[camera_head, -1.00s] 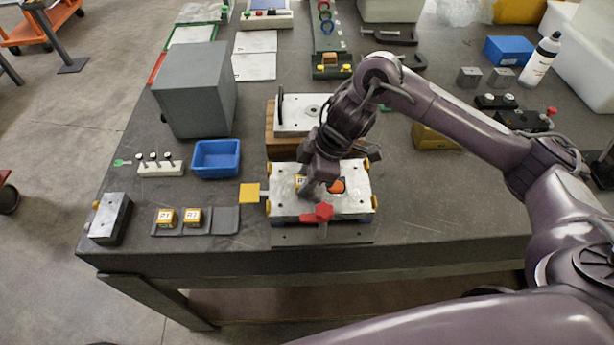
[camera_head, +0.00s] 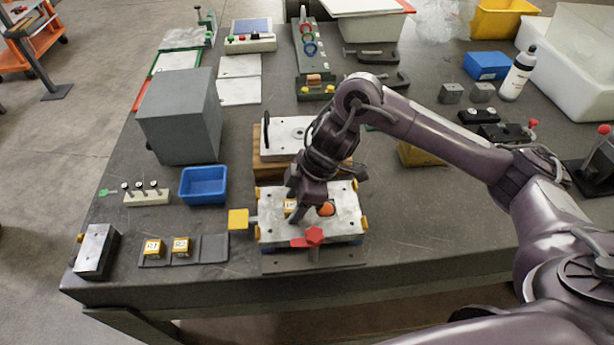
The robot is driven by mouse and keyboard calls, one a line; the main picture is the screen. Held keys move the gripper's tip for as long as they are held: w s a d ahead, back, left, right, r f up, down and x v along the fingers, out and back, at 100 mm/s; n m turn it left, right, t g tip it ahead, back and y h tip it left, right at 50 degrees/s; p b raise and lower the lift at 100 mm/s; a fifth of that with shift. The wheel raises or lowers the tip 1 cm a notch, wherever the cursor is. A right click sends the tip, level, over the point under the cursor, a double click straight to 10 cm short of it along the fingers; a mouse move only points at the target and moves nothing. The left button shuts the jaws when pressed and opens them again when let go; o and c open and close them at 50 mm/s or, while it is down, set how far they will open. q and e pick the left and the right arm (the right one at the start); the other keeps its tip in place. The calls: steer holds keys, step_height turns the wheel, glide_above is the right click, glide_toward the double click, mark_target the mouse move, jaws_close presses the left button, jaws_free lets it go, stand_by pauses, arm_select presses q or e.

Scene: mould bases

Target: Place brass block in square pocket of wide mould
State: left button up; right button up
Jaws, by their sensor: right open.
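The wide mould (camera_head: 270,229) is a pale metal plate with yellow corner pieces near the table's front edge. A brass block (camera_head: 289,205) with a label shows at its left-middle, partly hidden by my right gripper; I cannot tell whether it is fully down in the square pocket. My right gripper (camera_head: 298,212) points down over the mould, open, with its fingers close beside the block. An orange round part (camera_head: 326,209) shows just right of the fingers. Two labelled brass blocks (camera_head: 153,249) (camera_head: 181,247) sit in a grey holder (camera_head: 214,248), whose right slot is empty. My left gripper is out of view.
Behind is another plate (camera_head: 280,138) on a wooden base. A blue bin (camera_head: 203,184) and a large grey box (camera_head: 180,118) stand to the left.

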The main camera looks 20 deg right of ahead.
steer(key=p+v, duration=0.1)
steer(key=v, duration=1.1)
steer(key=shift+p, duration=0.3)
